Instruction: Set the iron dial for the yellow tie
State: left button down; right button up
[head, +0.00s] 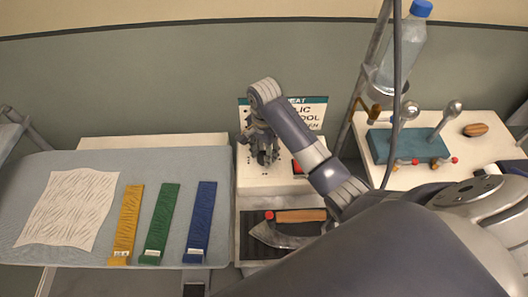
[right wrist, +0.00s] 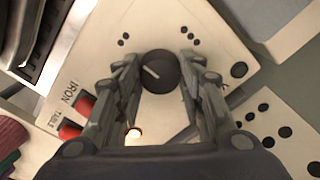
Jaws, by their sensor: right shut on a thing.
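The iron dial (right wrist: 166,80) is a dark round knob with a white mark, on a pale panel. The mark points to the upper left, roughly toward a pair of dots (right wrist: 123,39). My right gripper (right wrist: 158,88) is shut on the dial, one finger on each side; in the head view the gripper (head: 262,156) hides it. The yellow tie (head: 128,220) lies flat on the blue-grey board (head: 100,163), with a small label at its near end, too small to read. My left gripper is not in view.
Green (head: 163,215) and blue (head: 201,215) ties and a wrinkled white cloth (head: 70,207) lie on the board. An iron (head: 300,216) rests right of it. Red switches (right wrist: 84,104) and a lit lamp (right wrist: 133,133) are near the dial. A partly hidden heat chart (head: 312,115) stands behind.

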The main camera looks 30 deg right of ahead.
aim_at(264, 154)
jog(key=shift+w, duration=0.1)
jog(key=o, duration=1)
jog(key=shift+o, duration=0.2)
notch_tip(264, 154, up, 6)
jog(key=shift+w+r, duration=0.15)
jog(key=shift+d+r, duration=0.15)
jog(key=shift+r, duration=0.35)
jog(key=shift+s+r, duration=0.2)
jog(key=shift+r, duration=2.15)
jog(key=shift+a, duration=0.2)
